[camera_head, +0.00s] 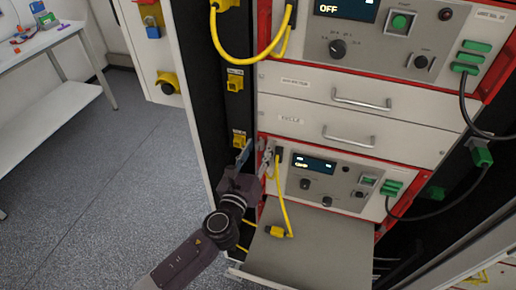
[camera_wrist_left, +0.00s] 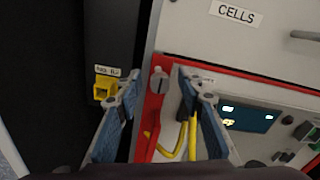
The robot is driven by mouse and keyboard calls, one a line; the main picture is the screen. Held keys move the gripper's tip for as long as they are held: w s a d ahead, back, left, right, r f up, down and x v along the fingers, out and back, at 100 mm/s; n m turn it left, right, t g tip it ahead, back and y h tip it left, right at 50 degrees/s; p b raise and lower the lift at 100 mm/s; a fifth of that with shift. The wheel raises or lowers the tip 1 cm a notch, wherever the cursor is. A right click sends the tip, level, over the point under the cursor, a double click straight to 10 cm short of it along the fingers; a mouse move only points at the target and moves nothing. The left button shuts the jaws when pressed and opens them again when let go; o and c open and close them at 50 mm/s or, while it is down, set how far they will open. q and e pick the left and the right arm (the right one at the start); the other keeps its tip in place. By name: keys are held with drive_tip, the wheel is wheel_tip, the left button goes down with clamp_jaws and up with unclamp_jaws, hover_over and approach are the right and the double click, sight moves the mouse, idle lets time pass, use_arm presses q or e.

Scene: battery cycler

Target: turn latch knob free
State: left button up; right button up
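The latch knob (camera_wrist_left: 159,80) is a small grey round knob with a slot, on the red frame at the left edge of the lower instrument, below the CELLS drawer. My left gripper (camera_wrist_left: 156,88) is open in the left wrist view, one blue-padded finger on each side of the knob, with visible gaps. I cannot tell how far the fingertips are from it in depth. In the head view my left gripper (camera_head: 256,157) is at the lower instrument's left edge, where the knob is not clearly seen. My right gripper is not in view.
A yellow cable (camera_head: 282,200) hangs close to the right finger, down to a grey pull-out shelf (camera_head: 310,248). A yellow socket (camera_wrist_left: 105,88) sits on the black post left of the gripper. The CELLS drawer (camera_head: 310,123) is above. Open floor (camera_head: 110,185) lies left.

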use_arm(q)
drive_tip(key=shift+c, duration=0.4)
clamp_jaws()
drive_tip(key=shift+n, duration=0.3)
drive_tip(key=shift+f+n+b, duration=0.15)
drive_tip(key=shift+n+b, duration=0.45)
drive_tip(key=shift+n, duration=0.6)
drive_tip(key=n+b, duration=0.1)
drive_tip(key=n, duration=0.3)
drive_tip(key=shift+n, duration=0.3)
drive_tip(key=n+b, duration=0.1)
drive_tip(key=n, duration=0.4)
drive_tip(key=shift+a+f, duration=0.1)
drive_tip(key=n, duration=0.5)
drive_tip(key=shift+n, duration=0.3)
